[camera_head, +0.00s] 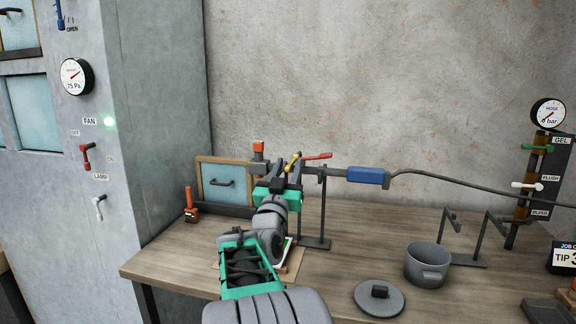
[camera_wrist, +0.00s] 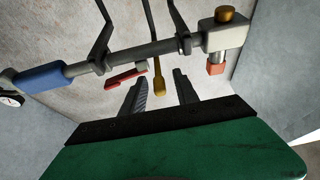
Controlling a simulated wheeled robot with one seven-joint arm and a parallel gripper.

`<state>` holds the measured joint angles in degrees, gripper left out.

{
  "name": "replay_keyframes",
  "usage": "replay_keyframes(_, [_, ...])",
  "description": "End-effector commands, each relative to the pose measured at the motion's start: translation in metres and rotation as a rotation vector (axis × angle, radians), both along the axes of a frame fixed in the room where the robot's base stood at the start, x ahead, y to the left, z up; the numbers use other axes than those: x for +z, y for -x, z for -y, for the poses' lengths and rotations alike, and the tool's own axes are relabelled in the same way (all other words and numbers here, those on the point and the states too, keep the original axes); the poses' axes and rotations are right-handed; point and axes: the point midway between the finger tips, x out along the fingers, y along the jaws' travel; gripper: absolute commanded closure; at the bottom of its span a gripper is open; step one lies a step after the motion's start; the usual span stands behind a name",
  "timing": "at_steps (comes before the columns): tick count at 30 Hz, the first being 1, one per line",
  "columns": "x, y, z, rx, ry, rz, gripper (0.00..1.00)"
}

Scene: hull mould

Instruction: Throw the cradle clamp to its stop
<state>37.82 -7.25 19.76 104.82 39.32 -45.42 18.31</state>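A grey spray lance rests across a dark stand (camera_head: 322,215), with a blue grip (camera_head: 368,176) and an orange tip (camera_head: 258,149). A short yellow-handled lever (camera_head: 293,160) and a red lever (camera_head: 318,156) show at the lance. No label tells which is the cradle clamp. In the wrist view the yellow lever (camera_wrist: 158,82) points toward the gap between my fingers, and the red lever (camera_wrist: 125,76) lies left of it, along the lance. My gripper (camera_wrist: 160,90) is open, its two dark fingers apart. In the head view my gripper (camera_head: 290,172) partly covers the lance. Contact with the yellow lever cannot be told.
A pot (camera_head: 428,266), its lid (camera_head: 379,297) and an empty stand (camera_head: 466,257) are on the wooden bench (camera_head: 335,262). A valve board (camera_head: 530,180) stands at right. A small orange tool (camera_head: 190,207) is at left. A hose (camera_head: 455,178) runs right from the lance.

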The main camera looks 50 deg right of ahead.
Motion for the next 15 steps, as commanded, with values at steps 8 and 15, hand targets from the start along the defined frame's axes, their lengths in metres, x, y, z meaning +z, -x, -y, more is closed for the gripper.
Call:
replay_keyframes(8, [-0.0004, 0.0002, -0.0004, 0.0, 0.0, 0.0, 0.73])
replay_keyframes(15, [-0.0004, 0.0002, -0.0004, 0.0, -0.001, 0.0, 0.93])
